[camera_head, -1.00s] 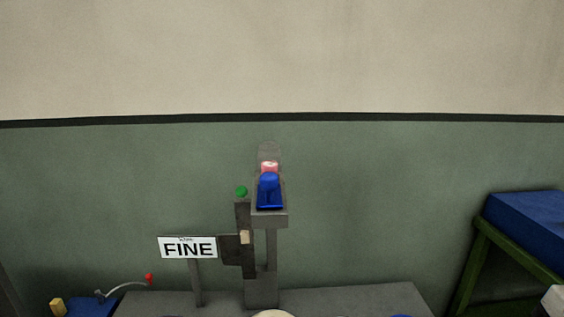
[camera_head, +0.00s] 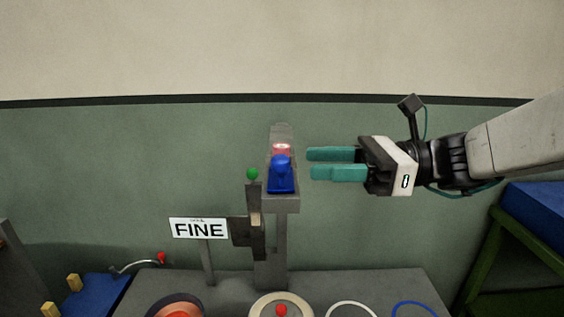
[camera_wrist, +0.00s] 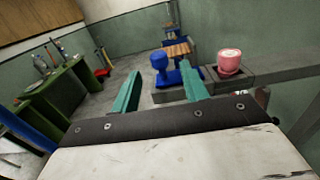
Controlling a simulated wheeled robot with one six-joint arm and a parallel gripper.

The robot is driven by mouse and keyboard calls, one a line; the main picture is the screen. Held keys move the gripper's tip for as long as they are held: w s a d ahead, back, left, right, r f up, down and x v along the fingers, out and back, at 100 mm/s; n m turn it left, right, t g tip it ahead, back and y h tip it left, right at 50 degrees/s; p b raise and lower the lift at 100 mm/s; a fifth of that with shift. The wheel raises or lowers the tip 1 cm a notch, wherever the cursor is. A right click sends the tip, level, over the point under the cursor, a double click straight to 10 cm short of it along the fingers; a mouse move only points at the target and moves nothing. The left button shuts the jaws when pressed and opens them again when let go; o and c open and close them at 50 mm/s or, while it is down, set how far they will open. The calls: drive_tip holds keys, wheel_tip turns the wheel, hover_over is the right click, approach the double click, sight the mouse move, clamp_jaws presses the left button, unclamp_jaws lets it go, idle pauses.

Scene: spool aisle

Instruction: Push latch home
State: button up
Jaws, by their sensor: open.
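A blue knobbed piece (camera_head: 281,177) sits on top of the grey post's narrow bracket (camera_head: 285,204). A pink cylinder (camera_head: 281,149) stands just behind it. A dark upright plate (camera_head: 256,225) with a green ball (camera_head: 252,174) on top is left of the post. I cannot tell for sure which part is the latch. My gripper (camera_head: 310,164) is open and empty, its teal fingers pointing left, right of the blue piece and apart from it in the head view. The wrist view shows the blue knob (camera_wrist: 159,62) beyond the fingers and the pink cylinder (camera_wrist: 229,62) right of them.
A white FINE sign (camera_head: 199,229) stands left of the post. The grey bench (camera_head: 235,289) below carries round spools and rings. A green-framed stand with a blue top (camera_head: 535,208) is at the right. The wall behind is bare.

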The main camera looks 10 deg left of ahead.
sight(280, 163)
drive_tip(key=x, duration=0.6)
drive_tip(key=shift+s+a, duration=0.2)
drive_tip(key=shift+a, duration=0.15)
